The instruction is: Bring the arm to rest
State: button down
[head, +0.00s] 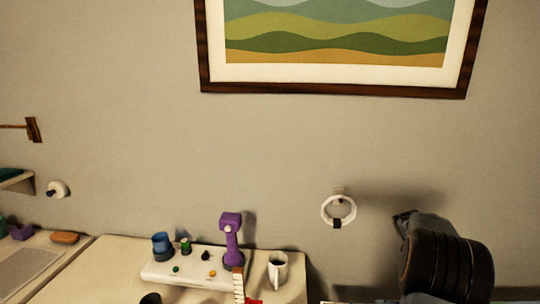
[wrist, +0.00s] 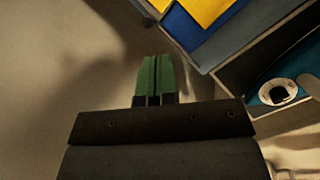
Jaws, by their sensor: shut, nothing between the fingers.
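My gripper (wrist: 155,80) shows in the wrist view as two green fingers side by side, pressed together with only a thin dark line between them. It is shut and empty. Its dark mount fills the lower middle of that view. The fingers point over a plain, blurred grey-brown surface.
In the wrist view, yellow and blue flat shapes (wrist: 205,10) lie at upper right, near a white ring-like object (wrist: 277,92). The head view shows a pale tabletop (head: 75,270), a purple device (head: 231,240), a mug (head: 278,269), a wall ring (head: 325,212) and a framed picture (head: 335,85).

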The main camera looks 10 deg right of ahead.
jog(key=s+a+r+m+t+y, duration=0.2)
jog(key=s+a+r, duration=0.1)
jog(key=a, duration=0.9)
jog(key=s+a+r+m+t+y, duration=0.1)
jog(key=s+a, duration=0.4)
jog(key=a, duration=0.8)
jog(key=s+a+r+m+t+y, duration=0.2)
jog(key=s+a+r+m+t, duration=0.1)
jog(key=a, duration=1)
notch_tip(320, 180, up, 3)
jog(key=shift+s+a+f+t+y, duration=0.2)
jog(key=shift+s+t+y, duration=0.1)
jog(key=shift+s, duration=0.2)
